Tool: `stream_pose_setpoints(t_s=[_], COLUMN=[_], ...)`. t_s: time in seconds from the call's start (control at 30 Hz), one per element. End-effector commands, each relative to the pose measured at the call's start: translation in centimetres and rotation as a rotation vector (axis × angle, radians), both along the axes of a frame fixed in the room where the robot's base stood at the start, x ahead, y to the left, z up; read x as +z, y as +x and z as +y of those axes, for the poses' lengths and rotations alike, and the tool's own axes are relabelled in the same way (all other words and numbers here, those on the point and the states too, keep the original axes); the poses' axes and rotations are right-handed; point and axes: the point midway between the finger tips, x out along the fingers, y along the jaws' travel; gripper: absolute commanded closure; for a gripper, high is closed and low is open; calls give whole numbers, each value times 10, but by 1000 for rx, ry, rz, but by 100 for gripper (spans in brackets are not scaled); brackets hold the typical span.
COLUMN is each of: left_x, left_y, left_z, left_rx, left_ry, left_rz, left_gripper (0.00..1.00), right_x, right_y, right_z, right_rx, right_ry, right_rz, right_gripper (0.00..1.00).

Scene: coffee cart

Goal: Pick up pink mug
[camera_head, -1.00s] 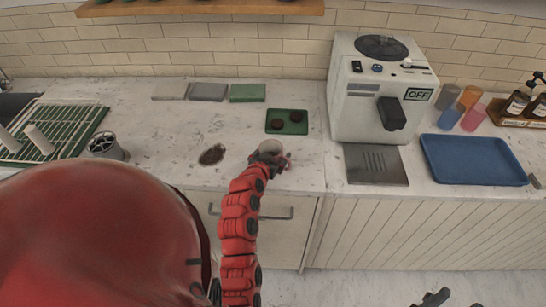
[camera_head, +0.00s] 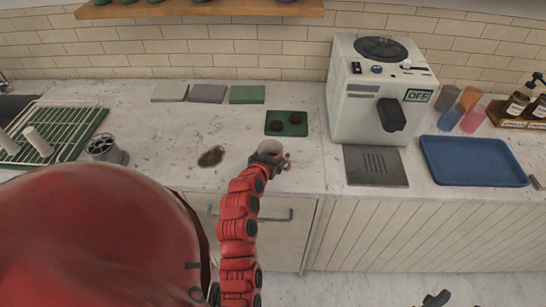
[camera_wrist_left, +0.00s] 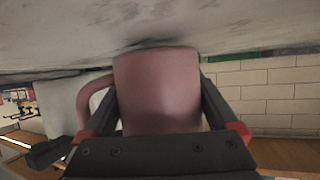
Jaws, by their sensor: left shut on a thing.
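The pink mug (camera_head: 272,148) is at the front of the counter in the head view, with its handle to the right. In the left wrist view the mug (camera_wrist_left: 160,85) fills the middle between the two fingers, and its handle sticks out to the left. My left gripper (camera_head: 266,159) is shut on the mug's body. The gripper hides part of the mug in the head view, and I cannot tell whether the mug's base touches the counter. A dark gripper part (camera_head: 436,298) shows at the bottom right edge; I cannot tell its jaw state.
The coffee machine (camera_head: 350,100) and blue tray (camera_head: 475,170) stand to the right. A metal cup (camera_head: 104,149) stands at left.

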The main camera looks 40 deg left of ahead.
Motion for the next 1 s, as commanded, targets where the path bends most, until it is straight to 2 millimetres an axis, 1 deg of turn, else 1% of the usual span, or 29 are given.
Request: stream_pose_setpoints(t_s=[0.17, 0.2, 0.3, 0.43, 0.47, 0.5, 0.57, 0.63, 0.7, 0.83, 1.0], left_x=[23, 29, 26, 30, 35, 40, 41, 45, 46, 46, 46], left_y=[1, -2, -26, -53, -59, -67, -78, -90, -103, -125, -145], left_z=[1, 0, -6, -13, -15, -17, -21, -24, -28, -33, -39], left_rx=[1, 3, 5, 5, 5, 5, 4, 5, 5, 6, 5], left_ry=[5, 4, 2, 4, 3, 1, -2, 0, -2, -1, 1], left_rz=[-13, -11, -6, -7, -2, 0, 2, 3, 4, 3, -1], left_gripper=[85, 85, 85, 85, 85, 85, 85, 85, 85, 85, 85], right_x=[-18, -22, -29, -39, -31, -19, -11, 4, 17, 33, 45], right_y=[0, 0, 0, 0, 0, 0, 0, 0, 0, 0, 0], right_z=[0, 0, 0, 0, 0, 0, 0, 0, 0, 0, 0], right_rx=[0, 0, 0, 0, 0, 0, 0, 0, 0, 0, 0], right_ry=[0, 0, 0, 0, 0, 0, 0, 0, 0, 0, 0], right_rz=[0, 0, 0, 0, 0, 0, -1, 0, 0, 0, 0], right_gripper=[50, 50, 50, 50, 50, 50, 50, 50, 50, 50, 50])
